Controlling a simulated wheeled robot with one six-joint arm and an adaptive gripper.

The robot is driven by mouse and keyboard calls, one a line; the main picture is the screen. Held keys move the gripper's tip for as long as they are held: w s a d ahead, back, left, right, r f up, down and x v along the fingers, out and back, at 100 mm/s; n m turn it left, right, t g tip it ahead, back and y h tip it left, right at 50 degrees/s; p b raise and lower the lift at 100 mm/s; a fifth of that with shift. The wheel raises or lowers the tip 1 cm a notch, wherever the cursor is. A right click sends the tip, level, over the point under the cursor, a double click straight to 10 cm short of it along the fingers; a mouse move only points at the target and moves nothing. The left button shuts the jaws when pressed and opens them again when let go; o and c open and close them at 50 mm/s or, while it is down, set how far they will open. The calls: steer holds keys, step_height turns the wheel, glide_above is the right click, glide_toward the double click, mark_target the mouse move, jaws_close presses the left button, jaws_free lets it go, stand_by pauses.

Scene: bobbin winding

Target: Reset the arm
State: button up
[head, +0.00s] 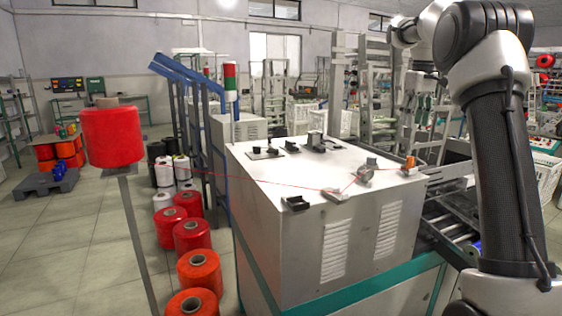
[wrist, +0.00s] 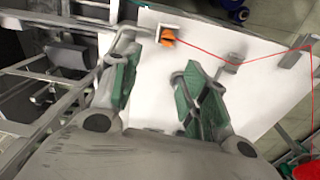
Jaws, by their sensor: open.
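My gripper (wrist: 155,85) shows in the wrist view with its two green-padded fingers spread apart and nothing between them. It hangs over the white top of the winding machine (wrist: 175,55). A small orange bobbin (wrist: 168,37) sits beyond the fingertips, apart from them, on a fitting at the machine's edge. In the head view this orange bobbin (head: 410,162) is at the right end of the machine top (head: 270,175). A red thread (head: 285,185) runs from the large red spool (head: 112,137) across the guides to the bobbin.
Several red and orange yarn cones (head: 198,270) stand on the floor left of the machine. Blue posts (head: 190,75) and a red-green signal light (head: 230,82) rise behind them. A roller conveyor (head: 455,225) lies to the right. Open floor (head: 70,240) is at the left.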

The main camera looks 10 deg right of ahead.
steer(key=shift+m, duration=0.7)
steer(key=f, duration=0.2)
steer(key=s+f, duration=0.1)
steer(key=f, duration=0.1)
steer(key=s+f, duration=0.1)
steer(key=f, duration=0.1)
steer(key=shift+a, duration=0.25)
steer(key=s+a+f+t, duration=0.1)
steer(key=s+a, duration=0.3)
steer(key=s, duration=0.8)
steer(key=s+a+f+t, duration=0.1)
steer(key=s+a, duration=0.3)
steer(key=s, duration=0.8)
steer(key=s+a+f+m+t, duration=0.1)
steer(key=s+a+f, duration=0.2)
steer(key=s, duration=0.9)
steer(key=shift+a+t, duration=0.4)
steer(key=shift+a, duration=0.45)
steer(key=shift+c, duration=0.4)
